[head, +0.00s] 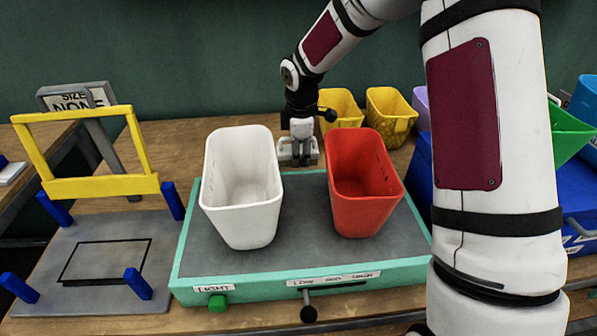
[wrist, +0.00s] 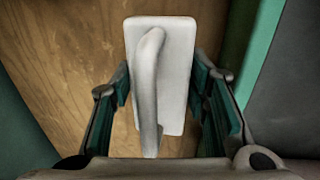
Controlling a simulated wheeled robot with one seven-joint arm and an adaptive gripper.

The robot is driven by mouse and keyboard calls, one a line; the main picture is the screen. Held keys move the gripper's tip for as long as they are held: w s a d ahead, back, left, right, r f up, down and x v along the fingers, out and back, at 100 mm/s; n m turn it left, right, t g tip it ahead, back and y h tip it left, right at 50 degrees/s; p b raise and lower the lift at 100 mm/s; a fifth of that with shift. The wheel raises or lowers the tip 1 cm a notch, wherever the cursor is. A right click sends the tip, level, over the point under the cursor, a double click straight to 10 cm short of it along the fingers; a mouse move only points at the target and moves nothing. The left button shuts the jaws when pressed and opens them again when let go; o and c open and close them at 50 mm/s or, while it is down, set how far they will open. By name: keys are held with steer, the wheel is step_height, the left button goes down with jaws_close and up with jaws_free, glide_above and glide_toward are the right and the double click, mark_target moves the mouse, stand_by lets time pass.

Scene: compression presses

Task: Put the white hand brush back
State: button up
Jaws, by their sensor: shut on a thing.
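The white hand brush (wrist: 178,75) is between the fingers of my gripper (wrist: 162,95) in the wrist view, its arched handle towards the camera. My gripper is shut on it. In the head view my gripper (head: 298,150) is behind the teal-edged platform, between the white bin and the red bin, with part of the white brush (head: 285,150) showing at its fingers. Bare wood lies under the brush in the wrist view. I cannot tell whether the brush touches it.
A white bin (head: 240,190) and a red bin (head: 362,185) stand on the grey platform (head: 300,235). Two yellow bins (head: 388,115) stand behind on the wooden table (head: 190,138). A yellow frame (head: 90,188) is at left. Blue and green containers are at right.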

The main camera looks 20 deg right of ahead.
mark_target(301, 154)
steer(key=shift+f, duration=2.95)
steer(key=o, duration=0.8)
steer(key=shift+f, duration=0.15)
steer(key=shift+o, duration=0.2)
steer(key=r, duration=0.4)
steer(key=s+r, duration=0.1)
steer(key=r, duration=0.3)
steer(key=s+r+p, duration=0.1)
steer(key=r, duration=0.3)
steer(key=shift+s+a, duration=0.1)
steer(key=shift+a, duration=0.1)
steer(key=shift+r, duration=0.1)
